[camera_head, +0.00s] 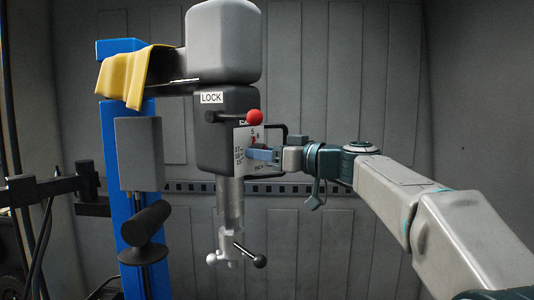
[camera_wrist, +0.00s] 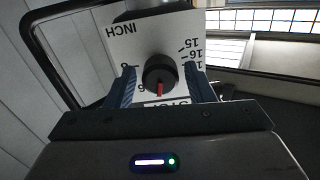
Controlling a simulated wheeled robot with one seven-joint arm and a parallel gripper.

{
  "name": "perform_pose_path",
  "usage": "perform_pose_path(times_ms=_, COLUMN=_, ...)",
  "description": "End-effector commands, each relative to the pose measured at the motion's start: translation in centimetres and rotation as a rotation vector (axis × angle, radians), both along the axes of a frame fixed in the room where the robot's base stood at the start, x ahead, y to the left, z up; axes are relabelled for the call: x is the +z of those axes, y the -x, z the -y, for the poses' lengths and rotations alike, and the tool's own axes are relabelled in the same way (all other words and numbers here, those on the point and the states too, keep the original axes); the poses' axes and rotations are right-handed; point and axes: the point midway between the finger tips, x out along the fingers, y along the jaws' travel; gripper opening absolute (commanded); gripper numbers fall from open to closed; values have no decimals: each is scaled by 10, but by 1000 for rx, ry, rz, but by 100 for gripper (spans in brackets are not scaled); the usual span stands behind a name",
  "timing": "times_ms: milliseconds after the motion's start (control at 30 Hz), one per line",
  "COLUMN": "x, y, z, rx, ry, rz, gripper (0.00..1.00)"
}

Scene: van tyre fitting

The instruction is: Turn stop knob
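The stop knob (camera_wrist: 160,74) is a round black dial with a red pointer, on a white scale plate (camera_wrist: 125,45) marked INCH and with numbers. The plate appears upside down in the wrist view, where the pointer points toward the bottom of the picture. My gripper (camera_wrist: 160,68) is open, with one blue finger on each side of the knob and a narrow gap visible on both sides. In the head view my gripper (camera_head: 252,154) reaches in from the right to the scale plate (camera_head: 240,138). Its fingers hide most of the knob there.
A red ball handle (camera_head: 254,117) sits just above the plate, beside the LOCK label (camera_head: 211,98). A black bar loop (camera_head: 286,134) stands out behind my gripper. A blue column (camera_head: 130,200) with a yellow cloth (camera_head: 134,75) is at left. A T-handle (camera_head: 238,252) hangs below.

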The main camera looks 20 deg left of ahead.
Motion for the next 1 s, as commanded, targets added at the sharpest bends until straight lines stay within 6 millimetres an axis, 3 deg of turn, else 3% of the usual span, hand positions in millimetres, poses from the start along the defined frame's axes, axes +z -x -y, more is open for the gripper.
perform_pose_path(times_ms=33, x=0, y=0, z=0, rx=0, ry=0, rz=0, gripper=34)
perform_pose_path(times_ms=100, x=0, y=0, z=0, rx=0, ry=0, rz=0, gripper=14)
perform_pose_path(times_ms=133, x=0, y=0, z=0, rx=0, ry=0, rz=0, gripper=11)
perform_pose_path(times_ms=567, x=-2, y=0, z=1, rx=-2, ry=-23, rz=-68, gripper=11)
perform_pose_path(times_ms=1000, x=-1, y=-1, z=2, rx=-4, ry=-137, rz=-408, gripper=11)
